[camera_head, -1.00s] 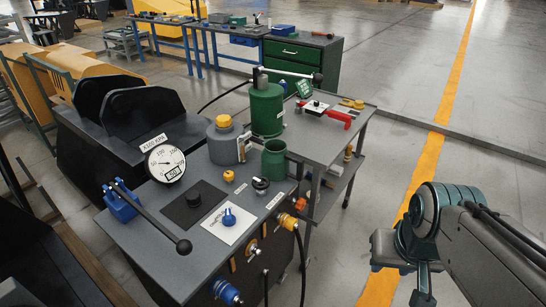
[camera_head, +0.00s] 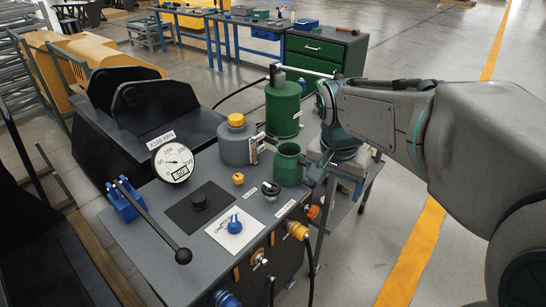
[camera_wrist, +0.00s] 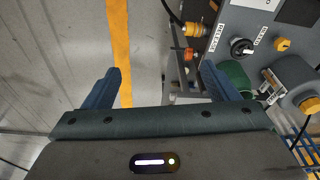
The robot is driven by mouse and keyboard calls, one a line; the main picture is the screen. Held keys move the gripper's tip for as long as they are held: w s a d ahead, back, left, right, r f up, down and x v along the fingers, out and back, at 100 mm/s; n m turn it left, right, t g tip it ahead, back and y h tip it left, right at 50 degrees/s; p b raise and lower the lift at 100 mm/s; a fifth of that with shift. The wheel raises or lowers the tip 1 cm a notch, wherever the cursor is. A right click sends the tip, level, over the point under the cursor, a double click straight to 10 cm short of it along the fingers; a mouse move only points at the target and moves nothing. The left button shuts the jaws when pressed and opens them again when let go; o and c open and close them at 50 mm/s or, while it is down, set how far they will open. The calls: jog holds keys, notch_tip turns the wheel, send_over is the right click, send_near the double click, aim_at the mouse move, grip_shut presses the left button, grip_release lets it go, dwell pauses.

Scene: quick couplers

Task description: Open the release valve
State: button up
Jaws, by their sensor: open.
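The release valve appears to be the black-and-white knob (camera_head: 270,188) near the panel's right edge, between two small white labels. It also shows in the wrist view (camera_wrist: 242,47), at upper right, with a label on each side; one seems to read RELEASE. My gripper (camera_wrist: 160,85) is open and empty, its two blue fingers apart over the floor and its yellow line. The knob lies beyond the right finger, not between the fingers. In the head view my gripper (camera_head: 337,178) is to the right of the knob, partly hidden by my wrist.
An open green cup (camera_head: 287,168) stands close to the knob. A grey yellow-capped bottle (camera_head: 235,145), a green cylinder (camera_head: 283,105), a gauge (camera_head: 177,162) and a blue knob (camera_head: 234,224) are nearby. Orange (camera_head: 313,212) and yellow (camera_head: 298,231) fittings stick out from the panel's front.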

jog(key=w+a+f+m+g+b, duration=0.1)
jog(key=w+a+m, duration=0.25)
jog(key=w, duration=0.25)
jog(key=w+a+f+m, duration=0.2)
jog(key=w+a+m, duration=0.15)
jog(key=w, duration=0.25)
jog(key=m+g+y+b, duration=0.1)
jog(key=m, duration=0.5)
send_over(273, 187)
notch_tip(273, 187, down, 6)
notch_tip(273, 187, down, 13)
jog(key=shift+p, duration=0.3)
jog(key=c, duration=1)
